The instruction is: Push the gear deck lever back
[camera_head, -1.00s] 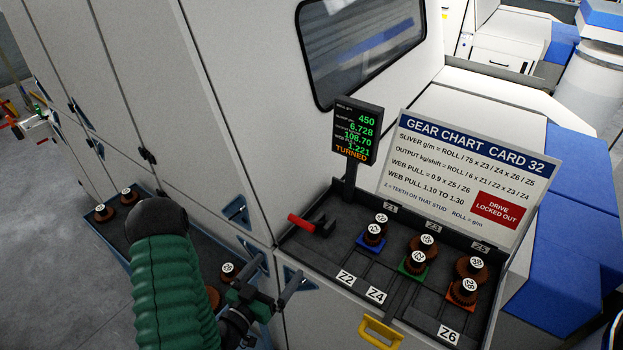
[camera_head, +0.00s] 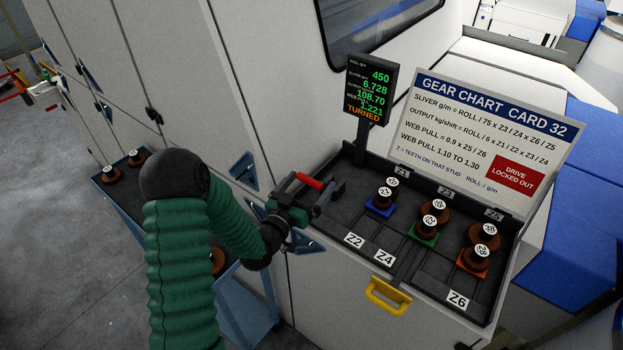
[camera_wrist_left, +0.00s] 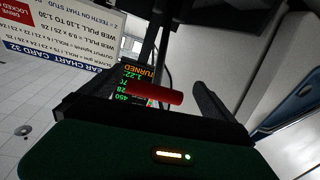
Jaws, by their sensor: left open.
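The gear deck lever has a red handle (camera_head: 309,181) at the left end of the dark gear deck (camera_head: 337,222). My left gripper (camera_head: 314,193) is open at the lever, its arm coming in from the left. In the left wrist view, the red handle (camera_wrist_left: 155,94) lies crosswise in the space between the two dark fingers (camera_wrist_left: 180,92). I cannot tell whether a finger touches it. The lever's base is partly hidden by the gripper in the head view. My right gripper is not in view.
Brown gears on blue, green and orange bases, such as the blue base (camera_head: 379,209), stand right of the lever. A display (camera_head: 370,88) and a gear chart card (camera_head: 486,140) rise behind. A yellow handle (camera_head: 388,296) sticks out in front.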

